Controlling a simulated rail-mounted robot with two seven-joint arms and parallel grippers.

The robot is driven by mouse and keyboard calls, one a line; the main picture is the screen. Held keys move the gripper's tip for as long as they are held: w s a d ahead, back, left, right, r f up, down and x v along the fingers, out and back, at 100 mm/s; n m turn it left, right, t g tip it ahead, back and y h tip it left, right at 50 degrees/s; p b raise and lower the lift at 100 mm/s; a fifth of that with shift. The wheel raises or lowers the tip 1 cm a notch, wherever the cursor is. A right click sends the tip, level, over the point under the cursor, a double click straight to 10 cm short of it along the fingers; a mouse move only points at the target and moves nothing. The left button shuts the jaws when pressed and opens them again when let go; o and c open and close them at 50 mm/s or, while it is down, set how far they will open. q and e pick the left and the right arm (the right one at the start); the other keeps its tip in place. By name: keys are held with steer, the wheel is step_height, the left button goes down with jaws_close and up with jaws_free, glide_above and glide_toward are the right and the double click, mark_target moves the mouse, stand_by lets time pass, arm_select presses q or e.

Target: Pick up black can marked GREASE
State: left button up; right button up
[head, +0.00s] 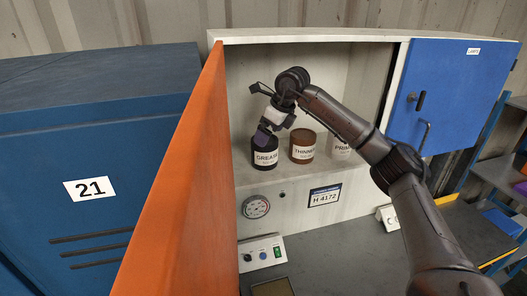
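The black can marked GREASE (265,157) stands upright on the cabinet shelf, the leftmost of three cans. My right gripper (262,138) reaches in from the right and points down at the can's top. A dark purple finger overlaps the can's upper edge. The gripper hides part of the can's top, and I cannot tell whether the fingers are closed on it. My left gripper is not in view.
A brown THINNER can (303,153) stands close to the right, with a pale can (342,151) beyond it. An orange panel (185,190) rises close on the left. A blue door (452,90) is at the right. A gauge (256,207) sits below the shelf.

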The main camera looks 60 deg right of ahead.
mark_target(265, 152)
steer(key=shift+p+x, duration=0.65)
steer(key=shift+x, duration=1.5)
steer(key=shift+a, duration=0.1)
steer(key=c, duration=0.9)
steer(key=shift+c, duration=0.7)
steer(key=shift+s+r, duration=0.1)
